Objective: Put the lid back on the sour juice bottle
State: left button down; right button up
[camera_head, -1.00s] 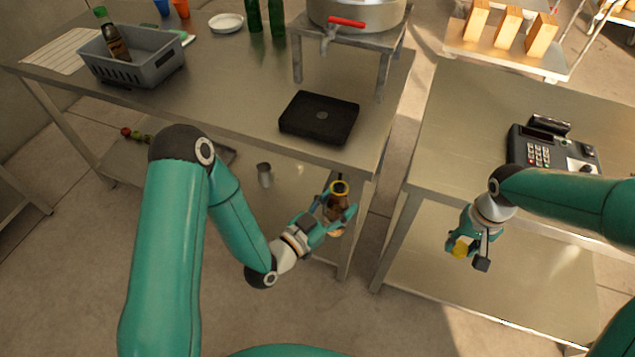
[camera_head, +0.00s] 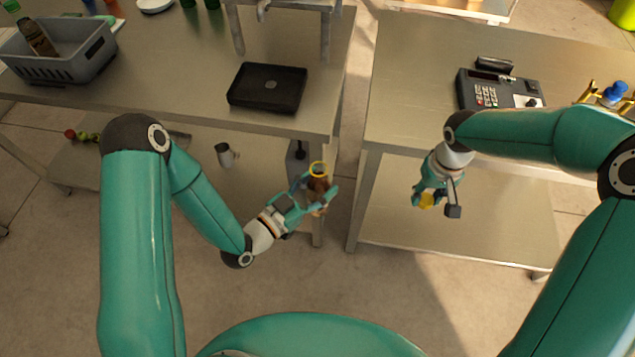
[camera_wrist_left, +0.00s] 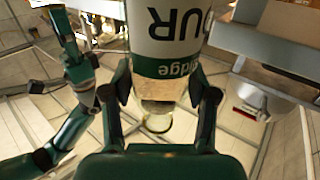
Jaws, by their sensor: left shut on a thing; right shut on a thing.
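The sour juice bottle (camera_head: 317,187) is brown with a yellow rim at its open mouth. My left gripper (camera_head: 318,190) is shut around it, in front of the left table's right corner. In the left wrist view, the bottle (camera_wrist_left: 168,35) shows a white and green label with upside-down "OUR" lettering, between the fingers of my left gripper (camera_wrist_left: 163,98). The yellow lid (camera_head: 427,200) is held in my right gripper (camera_head: 433,200), in front of the right table and to the right of the bottle. Lid and bottle are apart.
A card terminal (camera_head: 498,90) stands on the right table (camera_head: 410,80). A gap separates the tables.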

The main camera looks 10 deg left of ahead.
notch_tip(320, 180, up, 5)
jog(key=w+a+n, duration=0.2)
jog(key=n, duration=0.1)
notch_tip(320, 180, up, 13)
jog(key=n, duration=0.7)
send_over(319, 164)
jog(key=shift+a+f, duration=0.1)
jog(key=shift+f, duration=0.05)
jog(key=shift+f, duration=0.1)
jog(key=shift+f, duration=1.95)
jog(key=shift+f, duration=0.85)
